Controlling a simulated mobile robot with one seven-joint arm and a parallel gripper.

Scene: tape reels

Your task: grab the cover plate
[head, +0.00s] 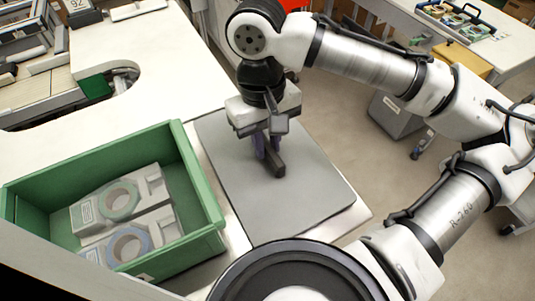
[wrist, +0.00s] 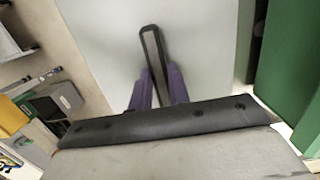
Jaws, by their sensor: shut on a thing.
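The cover plate is a narrow dark piece with a paler grey strip along its middle; it shows in the wrist view (wrist: 152,45) and below the fingers in the head view (head: 278,170). My gripper (head: 268,150) points down over the grey mat (head: 310,200). Its two purple fingers are shut on the cover plate, one on each side, as the wrist view shows (wrist: 159,78). The fingers hide part of the plate. I cannot tell whether the plate touches the mat.
A green crate (head: 190,180) stands left of the mat, holding grey holders with a greenish reel (head: 119,200) and a bluish reel (head: 128,246). Its wall is close at right in the wrist view (wrist: 288,65). The mat around the plate is clear.

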